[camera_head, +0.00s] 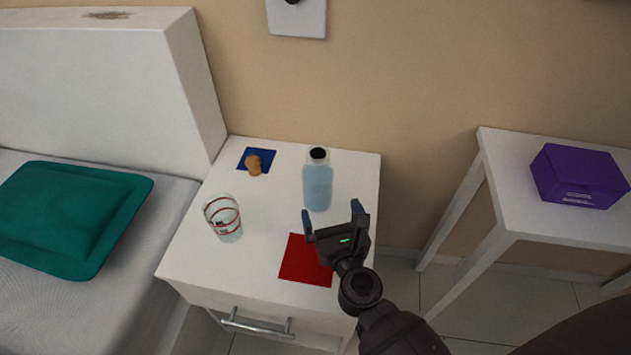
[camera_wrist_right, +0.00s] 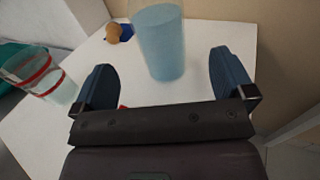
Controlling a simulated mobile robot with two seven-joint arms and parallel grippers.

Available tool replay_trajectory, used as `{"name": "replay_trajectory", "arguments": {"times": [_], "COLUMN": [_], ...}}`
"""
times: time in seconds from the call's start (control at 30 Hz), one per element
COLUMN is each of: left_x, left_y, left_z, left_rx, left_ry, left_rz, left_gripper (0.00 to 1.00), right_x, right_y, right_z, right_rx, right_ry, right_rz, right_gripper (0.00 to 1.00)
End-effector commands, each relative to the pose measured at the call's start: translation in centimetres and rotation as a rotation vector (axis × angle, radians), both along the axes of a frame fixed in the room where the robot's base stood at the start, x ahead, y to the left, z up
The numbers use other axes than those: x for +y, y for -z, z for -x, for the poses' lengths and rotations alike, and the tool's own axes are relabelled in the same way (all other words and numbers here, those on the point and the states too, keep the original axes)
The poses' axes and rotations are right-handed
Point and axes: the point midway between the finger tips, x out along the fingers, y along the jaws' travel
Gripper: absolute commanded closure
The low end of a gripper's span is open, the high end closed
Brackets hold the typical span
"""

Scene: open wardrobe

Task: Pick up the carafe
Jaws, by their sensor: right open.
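The carafe (camera_head: 318,187) is a clear bluish bottle with a dark top. It stands upright on the white nightstand (camera_head: 265,200), near its back edge. In the right wrist view the carafe (camera_wrist_right: 160,45) shows ahead of and roughly between the fingertips, with its top cut off by the frame. My right gripper (camera_head: 333,214) is open and empty, in front of the carafe and above the nightstand. It also shows in the right wrist view (camera_wrist_right: 162,82), its two blue fingers wide apart. I see no contact with the carafe. My left gripper is not in view.
A glass with red bands (camera_head: 223,218) stands left of the carafe. A brown object (camera_head: 254,165) sits on a blue square (camera_head: 268,155) behind it. A red square (camera_head: 305,262) lies at the front. A purple box (camera_head: 578,177) is on the right table; the bed is left.

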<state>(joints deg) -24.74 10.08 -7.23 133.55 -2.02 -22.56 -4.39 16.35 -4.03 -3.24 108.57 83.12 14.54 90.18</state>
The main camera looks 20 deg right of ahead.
Motion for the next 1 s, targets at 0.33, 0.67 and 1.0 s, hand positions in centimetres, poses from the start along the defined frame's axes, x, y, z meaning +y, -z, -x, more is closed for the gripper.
{"name": "replay_trajectory", "arguments": {"times": [0.33, 0.67, 1.0], "left_x": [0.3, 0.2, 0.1], "left_y": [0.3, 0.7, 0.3], "left_z": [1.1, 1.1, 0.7], "left_rx": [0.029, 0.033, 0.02], "left_ry": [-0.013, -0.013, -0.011], "left_rz": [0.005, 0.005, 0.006], "left_gripper": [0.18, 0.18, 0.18], "right_x": [-0.5, -0.8, -1.2], "right_y": [-0.3, 0.2, 0.2], "right_z": [-4.2, -7.0, -9.5], "right_rx": [-0.003, -0.001, -0.001], "right_ry": [-0.001, -0.002, -0.002], "right_rz": [0.005, 0.005, 0.006], "right_gripper": [0.0, 0.0, 0.0]}}
